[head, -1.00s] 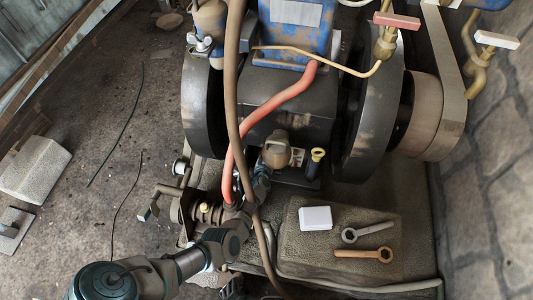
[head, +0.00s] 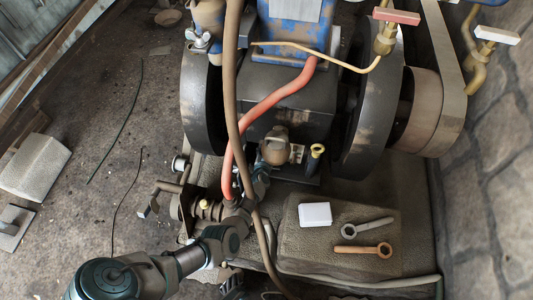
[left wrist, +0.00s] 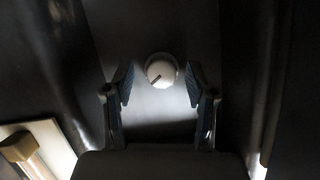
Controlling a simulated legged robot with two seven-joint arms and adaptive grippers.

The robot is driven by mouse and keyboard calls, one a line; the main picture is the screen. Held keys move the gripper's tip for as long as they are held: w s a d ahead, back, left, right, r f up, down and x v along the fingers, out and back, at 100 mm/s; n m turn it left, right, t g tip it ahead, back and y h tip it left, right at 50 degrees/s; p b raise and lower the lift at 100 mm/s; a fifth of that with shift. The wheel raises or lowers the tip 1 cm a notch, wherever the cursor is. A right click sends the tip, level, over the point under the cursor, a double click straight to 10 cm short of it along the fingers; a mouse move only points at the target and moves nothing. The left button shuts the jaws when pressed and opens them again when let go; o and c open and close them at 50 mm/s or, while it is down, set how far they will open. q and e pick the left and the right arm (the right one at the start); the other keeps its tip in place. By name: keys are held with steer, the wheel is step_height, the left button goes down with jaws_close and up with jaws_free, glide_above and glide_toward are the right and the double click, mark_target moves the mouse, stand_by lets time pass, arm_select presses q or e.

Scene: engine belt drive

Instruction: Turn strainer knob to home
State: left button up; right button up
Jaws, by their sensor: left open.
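The strainer knob (left wrist: 160,71) is a small round white knob with a dark pointer line slanting to its lower left, in the left wrist view. My left gripper (left wrist: 160,80) is open, one fingertip on each side of the knob. Small gaps seem to show between fingers and knob; contact is not clear. In the head view my left gripper (head: 261,181) is at the engine's front, partly behind the hoses, below a brown rounded fitting (head: 274,149). I cannot make out the knob in the head view. My right gripper is not in view.
A red hose (head: 270,106) and a brown hose (head: 231,90) cross close to my left arm. Large flywheels (head: 370,110) flank the engine. Open floor lies at left.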

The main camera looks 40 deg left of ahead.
arm_select(q)
steer(key=v, duration=0.7)
steer(key=shift+s+d, duration=0.15)
steer(key=shift+f, duration=0.1)
